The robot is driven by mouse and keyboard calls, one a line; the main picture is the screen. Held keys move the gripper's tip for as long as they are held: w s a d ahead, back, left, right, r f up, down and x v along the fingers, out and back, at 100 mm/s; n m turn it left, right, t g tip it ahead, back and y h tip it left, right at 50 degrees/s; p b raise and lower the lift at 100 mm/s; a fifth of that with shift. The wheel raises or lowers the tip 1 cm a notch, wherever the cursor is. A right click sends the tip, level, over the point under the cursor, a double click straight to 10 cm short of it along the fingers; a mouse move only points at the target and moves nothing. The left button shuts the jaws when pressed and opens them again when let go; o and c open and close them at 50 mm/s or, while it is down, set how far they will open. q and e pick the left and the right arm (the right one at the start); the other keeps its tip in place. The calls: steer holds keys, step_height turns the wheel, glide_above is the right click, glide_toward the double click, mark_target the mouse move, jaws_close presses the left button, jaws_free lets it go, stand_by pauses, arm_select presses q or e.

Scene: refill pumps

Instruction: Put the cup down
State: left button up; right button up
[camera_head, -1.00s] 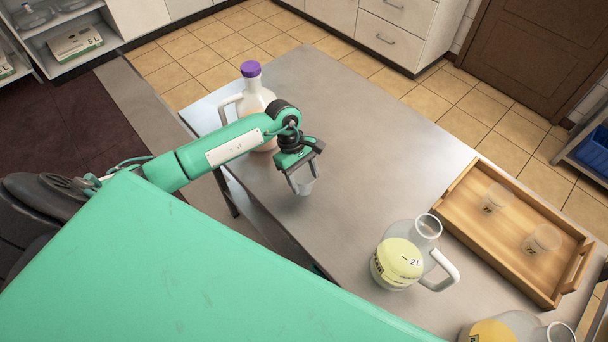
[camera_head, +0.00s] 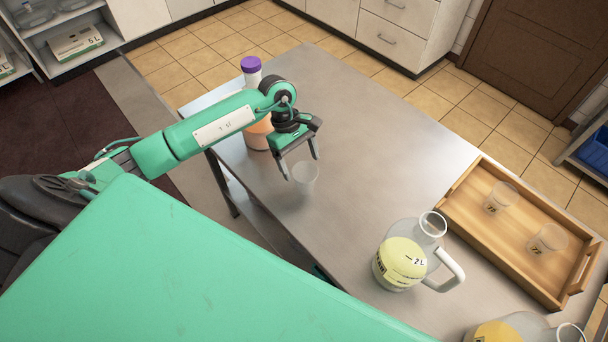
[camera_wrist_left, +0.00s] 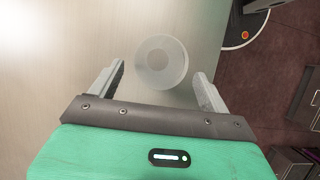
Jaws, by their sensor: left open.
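A small clear cup (camera_head: 305,176) stands on the steel table (camera_head: 345,120), just beyond my left gripper's fingers. My left gripper (camera_head: 300,166) is open, with one finger on each side and nothing held. In the left wrist view the cup (camera_wrist_left: 161,62) shows from above, apart from both fingers of the gripper (camera_wrist_left: 163,85). My right gripper is not in view.
A purple-capped jug (camera_head: 257,132) stands behind my left arm, partly hidden. A 2 L jug (camera_head: 399,262) stands at the right front. A wooden tray (camera_head: 470,228) holds two cups, marked 72 (camera_head: 499,198) and (camera_head: 546,244). The table's middle is clear.

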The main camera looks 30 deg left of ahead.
arm_select(q)
steer(key=b+v, duration=0.2)
steer(key=v, duration=0.4)
steer(key=shift+r, duration=0.45)
steer(key=shift+w+a, duration=0.1)
steer(key=shift+a, duration=0.05)
